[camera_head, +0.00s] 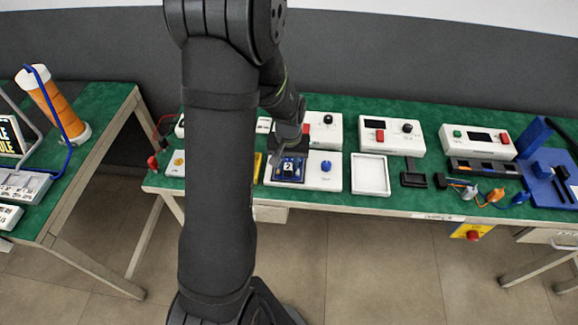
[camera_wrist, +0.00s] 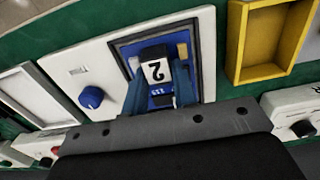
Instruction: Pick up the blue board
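The blue board (camera_wrist: 182,50) lies in a dark square recess of a white unit in the wrist view. A black block with a white label marked "2" stands on it. In the head view the blue board (camera_head: 291,169) shows on the bench's front row, below my gripper (camera_head: 277,153). In the wrist view the fingers of my gripper (camera_wrist: 159,88) are apart, one on each side of the black block. I cannot tell whether they touch or press on it. The fingers hide part of the board.
A blue knob (camera_wrist: 92,97) is on the same white unit. A yellow open tray (camera_wrist: 270,42) is to its right in the wrist view. A white open tray (camera_head: 370,189) and several white control boxes stand on the green bench. A blue fixture (camera_head: 545,190) is at the far right.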

